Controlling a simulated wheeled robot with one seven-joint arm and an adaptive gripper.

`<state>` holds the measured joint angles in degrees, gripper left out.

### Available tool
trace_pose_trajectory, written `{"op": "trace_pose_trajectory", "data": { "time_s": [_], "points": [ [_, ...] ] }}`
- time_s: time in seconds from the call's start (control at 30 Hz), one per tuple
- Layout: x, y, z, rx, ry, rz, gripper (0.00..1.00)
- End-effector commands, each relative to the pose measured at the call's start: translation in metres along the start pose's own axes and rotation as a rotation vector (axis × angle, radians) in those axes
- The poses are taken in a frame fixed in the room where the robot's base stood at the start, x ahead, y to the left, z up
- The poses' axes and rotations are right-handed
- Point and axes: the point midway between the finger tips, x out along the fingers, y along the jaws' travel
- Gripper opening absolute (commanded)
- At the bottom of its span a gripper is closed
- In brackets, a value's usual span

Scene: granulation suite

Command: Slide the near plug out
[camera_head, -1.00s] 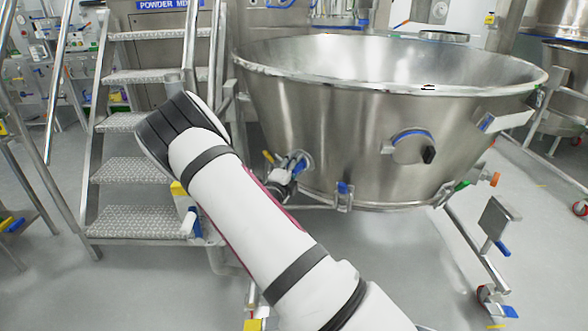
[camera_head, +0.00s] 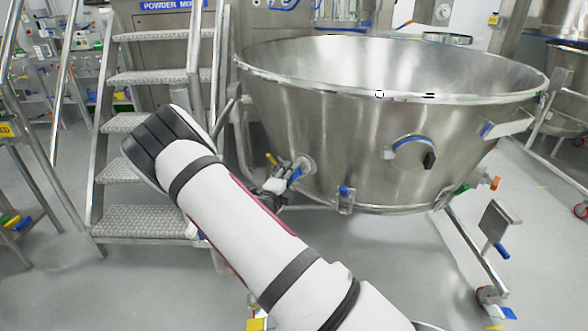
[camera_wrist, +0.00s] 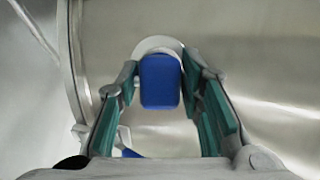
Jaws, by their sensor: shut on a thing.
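In the wrist view a blue plug (camera_wrist: 160,82) with a rounded block end sits between the two green-padded fingers of my gripper (camera_wrist: 160,74). The fingers are shut on its sides. A pale round collar (camera_wrist: 158,45) shows behind the plug against bare metal. I cannot tell how deep the plug sits in it. A fitting with a blue handle (camera_head: 296,174) shows on the left side of the large steel bowl (camera_head: 350,140).
Metal steps (camera_head: 140,170) stand at the left, close to my arm. A round port with a black knob (camera_head: 412,152) is on the bowl's front. A steel foot pedal frame (camera_head: 496,225) stands at the right. Grey floor (camera_head: 400,260) is open in front of the bowl.

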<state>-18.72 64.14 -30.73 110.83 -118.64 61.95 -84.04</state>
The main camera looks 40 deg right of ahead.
Motion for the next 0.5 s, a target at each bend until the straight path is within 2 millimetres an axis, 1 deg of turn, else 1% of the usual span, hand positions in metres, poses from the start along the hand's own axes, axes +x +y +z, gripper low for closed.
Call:
{"op": "trace_pose_trajectory", "data": {
  "time_s": [0.2, 0.23, 0.27, 0.5],
  "points": [
    [-0.0011, 0.0012, 0.002, 0.0, -0.004, 0.001, 0.0],
    [-0.0011, 0.0012, 0.0021, 0.0, -0.004, 0.001, 0.41],
    [-0.001, 0.0011, 0.0021, 0.0, -0.004, 0.001, 0.47],
    [-0.0003, 0.0007, 0.0012, 0.0, -0.002, 0.0, 0.47]
  ]
}}
